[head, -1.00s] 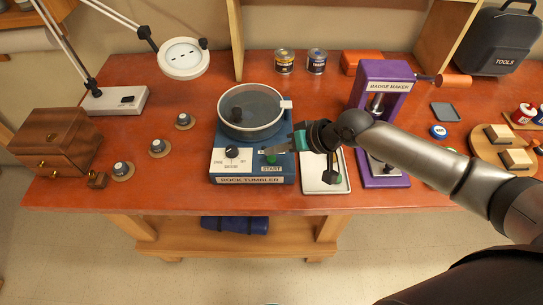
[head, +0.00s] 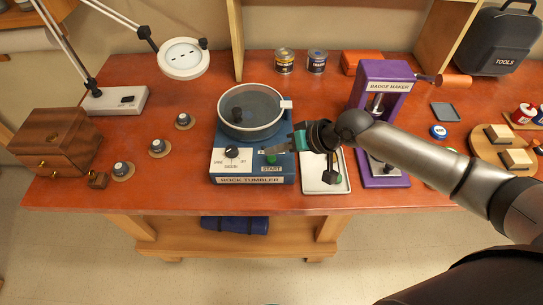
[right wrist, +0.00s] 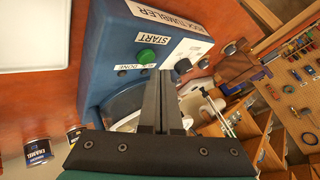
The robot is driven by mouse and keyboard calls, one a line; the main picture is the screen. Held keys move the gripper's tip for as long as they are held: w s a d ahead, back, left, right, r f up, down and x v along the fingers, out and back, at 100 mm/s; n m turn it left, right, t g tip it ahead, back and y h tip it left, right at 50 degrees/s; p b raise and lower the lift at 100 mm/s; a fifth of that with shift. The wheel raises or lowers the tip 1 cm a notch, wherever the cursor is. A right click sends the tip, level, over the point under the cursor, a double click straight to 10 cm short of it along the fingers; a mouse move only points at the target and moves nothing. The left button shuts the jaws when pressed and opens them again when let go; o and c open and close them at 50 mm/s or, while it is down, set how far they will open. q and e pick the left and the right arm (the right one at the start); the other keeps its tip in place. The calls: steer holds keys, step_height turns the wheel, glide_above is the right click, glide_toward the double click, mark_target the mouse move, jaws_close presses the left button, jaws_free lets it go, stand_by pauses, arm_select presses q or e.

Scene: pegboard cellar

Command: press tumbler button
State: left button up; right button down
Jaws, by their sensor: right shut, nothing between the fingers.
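The rock tumbler (head: 224,179) is a blue machine with a round grey-lidded drum, standing near the front edge of the bench. Its green START button (head: 271,158) is on the right of the sloped front panel; it also shows in the right wrist view (right wrist: 146,56). My right gripper (head: 266,150) is shut and empty, its tips close to the button and just behind it. In the right wrist view the closed fingertips (right wrist: 160,76) appear just below the button, near the DONE label. I cannot tell whether they touch the panel. My left gripper is not in view.
A white tray (head: 312,187) and the purple badge maker (head: 384,70) stand right of the tumbler, under my right arm. Several small knobs on round bases, a wooden drawer box (head: 52,145) and a lamp (head: 184,58) are at left. Paint tins (head: 284,60) stand behind.

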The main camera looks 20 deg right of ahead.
steer(key=shift+f, duration=0.1)
steer(key=shift+f, duration=0.3)
